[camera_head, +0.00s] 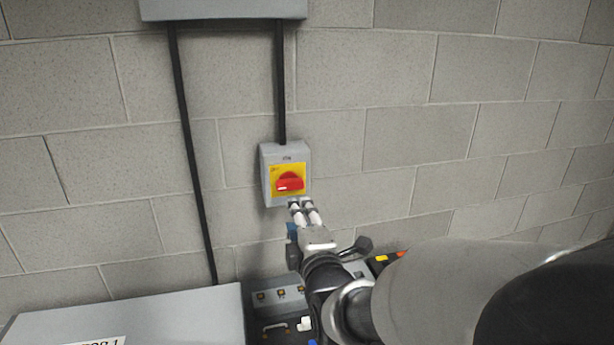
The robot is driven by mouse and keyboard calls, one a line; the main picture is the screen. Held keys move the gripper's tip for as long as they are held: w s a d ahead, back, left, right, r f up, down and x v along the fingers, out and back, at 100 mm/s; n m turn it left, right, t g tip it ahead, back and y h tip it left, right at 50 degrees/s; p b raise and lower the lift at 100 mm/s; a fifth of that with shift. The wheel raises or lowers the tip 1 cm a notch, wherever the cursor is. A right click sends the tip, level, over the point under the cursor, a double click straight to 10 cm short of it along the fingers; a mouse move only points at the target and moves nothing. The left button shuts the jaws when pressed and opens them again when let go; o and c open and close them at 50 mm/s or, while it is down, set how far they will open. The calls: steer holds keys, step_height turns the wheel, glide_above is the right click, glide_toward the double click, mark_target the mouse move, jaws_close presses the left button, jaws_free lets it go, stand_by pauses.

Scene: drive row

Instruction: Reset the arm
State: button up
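My gripper (301,203) is just below the wall switch box in the head view, its fingertips overlapping the lower edge of the box. The two fingers lie close together and point up toward the wall. They hold nothing that I can see. The grey switch box (267,196) has a yellow plate and a red rotary handle (290,184). The handle lies roughly level and shows above the fingertips. I cannot tell how far the fingertips are from the box.
A grey cabinet (180,312) with a partly cut-off label stands at lower left. A dark unit (275,297) with small buttons sits below my gripper. Black conduits (190,150) run down the block wall from a grey box (225,10). The wall right of the switch is bare.

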steer(key=s+d+f+m+g+h, duration=0.1)
steer(key=s+d+m+g, duration=0.3)
steer(key=s, duration=0.6)
steer(key=s+d+f+m+g+h, duration=0.2)
steer(key=s+d+f+m+g, duration=0.2)
steer(key=s+d+m, duration=0.3)
steer(key=s+d+f+m+g+h, duration=0.1)
steer(key=s+d+m+g, duration=0.3)
steer(key=s+m, duration=0.5)
steer(key=s+d+f, duration=0.1)
steer(key=s+d, duration=0.1)
steer(key=s, duration=0.4)
steer(key=shift+f+h, duration=0.15)
steer(key=shift+h, duration=0.25)
steer(key=shift+c, duration=0.5)
steer(key=shift+a, duration=0.1)
